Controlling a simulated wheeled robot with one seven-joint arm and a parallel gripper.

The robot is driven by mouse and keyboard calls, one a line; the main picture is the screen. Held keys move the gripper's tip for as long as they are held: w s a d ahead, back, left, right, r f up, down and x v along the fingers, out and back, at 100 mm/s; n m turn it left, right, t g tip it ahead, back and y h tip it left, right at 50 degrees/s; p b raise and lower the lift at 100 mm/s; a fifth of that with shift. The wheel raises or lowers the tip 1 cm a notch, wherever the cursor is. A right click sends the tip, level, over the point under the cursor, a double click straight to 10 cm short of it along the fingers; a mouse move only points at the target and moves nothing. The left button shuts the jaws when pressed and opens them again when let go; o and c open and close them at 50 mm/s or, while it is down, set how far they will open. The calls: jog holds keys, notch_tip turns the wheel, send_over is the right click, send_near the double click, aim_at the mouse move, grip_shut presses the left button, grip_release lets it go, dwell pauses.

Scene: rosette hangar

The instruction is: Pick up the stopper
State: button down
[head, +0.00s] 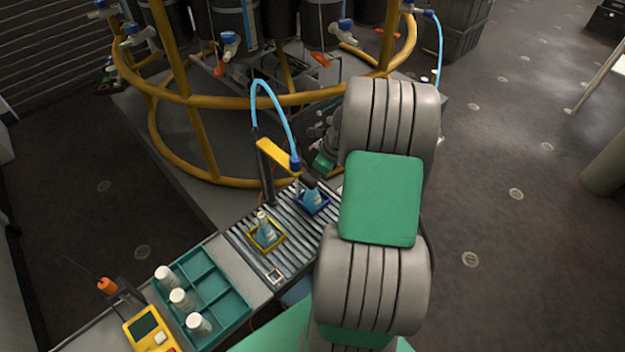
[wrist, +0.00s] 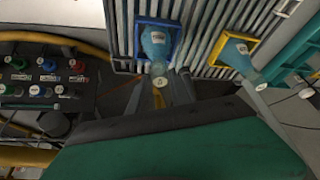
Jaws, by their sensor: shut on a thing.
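In the wrist view, a small pale stopper (wrist: 160,82) is at the neck of a flask with blue contents (wrist: 156,42). My gripper (wrist: 163,88) has its fingers on either side of the stopper and is shut on it. The flask stands in a blue square holder (wrist: 172,24). I cannot tell whether the stopper is still seated in the neck. In the head view, this flask (head: 313,198) stands in its blue holder on the roller conveyor, and my arm covers much of the area to its right.
A second stoppered flask (head: 265,230) stands in a yellow holder (head: 253,245) on the conveyor (head: 240,238). A yellow dispensing arm with a blue hose (head: 283,112) rises close behind the blue holder. A teal tray (head: 222,298) with white bottles sits front left. A yellow-railed carousel (head: 230,103) stands behind.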

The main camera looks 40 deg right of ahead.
jog(key=shift+r, duration=0.35)
notch_tip(320, 180, up, 3)
jog(key=shift+d+f+b, duration=0.1)
jog(key=shift+f+b, duration=0.1)
jog(key=shift+b, duration=0.1)
jog(key=s+d+r, duration=0.2)
jog(key=s+r, duration=0.7)
jog(key=s, duration=0.4)
jog(key=w+f, duration=0.1)
jog(key=w, duration=0.3)
jog(key=w+a+f+p, duration=0.1)
jog(key=w+f, duration=0.1)
jog(key=w, duration=0.2)
jog(key=w+a+f+p, duration=0.1)
jog(key=w+f, duration=0.1)
jog(key=w, duration=0.3)
jog(key=shift+a, duration=0.2)
jog(key=shift+f+b, duration=1.15)
jog(key=shift+f, duration=0.6)
jog(key=shift+f, duration=0.1)
jog(key=shift+f+b, duration=0.25)
jog(key=shift+b, duration=0.1)
